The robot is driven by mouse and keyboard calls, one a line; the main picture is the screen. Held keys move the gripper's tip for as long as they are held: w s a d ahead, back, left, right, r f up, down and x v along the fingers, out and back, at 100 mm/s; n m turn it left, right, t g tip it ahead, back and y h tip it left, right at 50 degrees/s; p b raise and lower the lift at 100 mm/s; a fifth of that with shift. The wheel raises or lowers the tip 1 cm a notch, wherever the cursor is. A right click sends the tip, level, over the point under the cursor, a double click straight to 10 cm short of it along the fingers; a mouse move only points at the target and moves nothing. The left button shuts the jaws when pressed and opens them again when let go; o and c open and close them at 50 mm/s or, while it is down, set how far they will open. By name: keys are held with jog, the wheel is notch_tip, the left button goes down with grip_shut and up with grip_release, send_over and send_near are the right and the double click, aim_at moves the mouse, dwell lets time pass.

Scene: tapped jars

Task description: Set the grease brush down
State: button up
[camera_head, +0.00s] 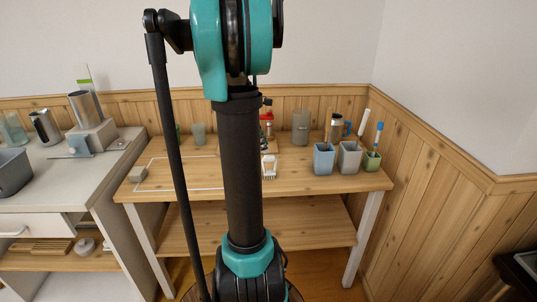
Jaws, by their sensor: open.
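I cannot make out the grease brush for sure. A small white item with a ridged top (269,167) lies on the wooden table (320,181), just right of my arm; it is too small to identify. Brush-like handles stand in the cups at the table's right: a white one (363,122) and a blue-and-white one (378,132). My gripper does not show. My dark arm links and teal joints fill the middle of the view and hide part of the table.
A blue cup (324,160), a grey-white cup (349,159) and a green cup (372,161) stand in a row. A glass jar (300,127) and a red-topped item (266,122) stand behind. The table's left has a white outline and a small grey block (138,173). A white counter (70,177) adjoins.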

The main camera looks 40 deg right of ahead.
jog(key=shift+v, duration=0.95)
jog(key=s+a+f+m+t+y, duration=0.1)
jog(key=s+a+f+m, duration=0.3)
jog(key=a, duration=0.6)
jog(key=s+a+f+m+t+y, duration=0.1)
jog(key=s+a+f+m+t, duration=0.2)
jog(key=a+f, duration=0.3)
jog(key=s+a+f+m+t+y, duration=0.2)
jog(key=s+a+f+m, duration=0.2)
jog(key=a, duration=1)
jog(key=shift+s+a+f+m+t, duration=0.3)
jog(key=shift+s+f, duration=0.25)
jog(key=shift+s, duration=0.25)
